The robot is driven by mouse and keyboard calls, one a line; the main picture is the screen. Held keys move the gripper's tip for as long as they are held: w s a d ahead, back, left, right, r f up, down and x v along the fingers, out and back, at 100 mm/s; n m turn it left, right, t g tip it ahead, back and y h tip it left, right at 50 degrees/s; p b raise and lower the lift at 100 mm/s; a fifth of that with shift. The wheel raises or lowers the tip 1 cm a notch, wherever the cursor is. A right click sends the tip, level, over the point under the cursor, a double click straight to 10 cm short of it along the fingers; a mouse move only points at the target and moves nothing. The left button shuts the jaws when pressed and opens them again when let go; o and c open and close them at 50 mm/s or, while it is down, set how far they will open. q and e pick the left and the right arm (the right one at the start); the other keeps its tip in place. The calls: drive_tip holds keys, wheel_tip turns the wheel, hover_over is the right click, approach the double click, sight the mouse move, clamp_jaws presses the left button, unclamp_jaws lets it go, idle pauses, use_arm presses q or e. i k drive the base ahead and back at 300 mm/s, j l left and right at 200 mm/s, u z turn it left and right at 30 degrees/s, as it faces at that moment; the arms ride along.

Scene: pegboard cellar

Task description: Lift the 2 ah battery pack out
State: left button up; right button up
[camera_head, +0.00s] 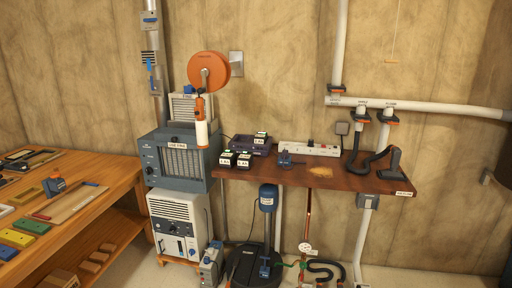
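Three small black battery packs with pale labels are on the brown wall shelf. One pack (261,138) sits at the back, on or in a dark purple charger-like block (237,143). Two more packs, a left one (227,159) and a right one (244,160), stand side by side in front of it. The label print is too small for me to tell which is the 2 Ah pack. Neither of my grippers shows in this view.
The wooden shelf (340,179) also holds a white power strip (309,149), a small blue tool (287,159) and a black hose nozzle (394,160). A grey-blue air unit (180,160) stands left of the packs. An orange reel (208,72) hangs above. A workbench (90,205) is at left.

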sight(261, 138)
drive_tip(key=i+l, duration=0.15)
drive_tip(key=i, duration=0.5)
drive_tip(key=i+l+u, duration=0.15)
drive_tip(key=i, duration=0.5)
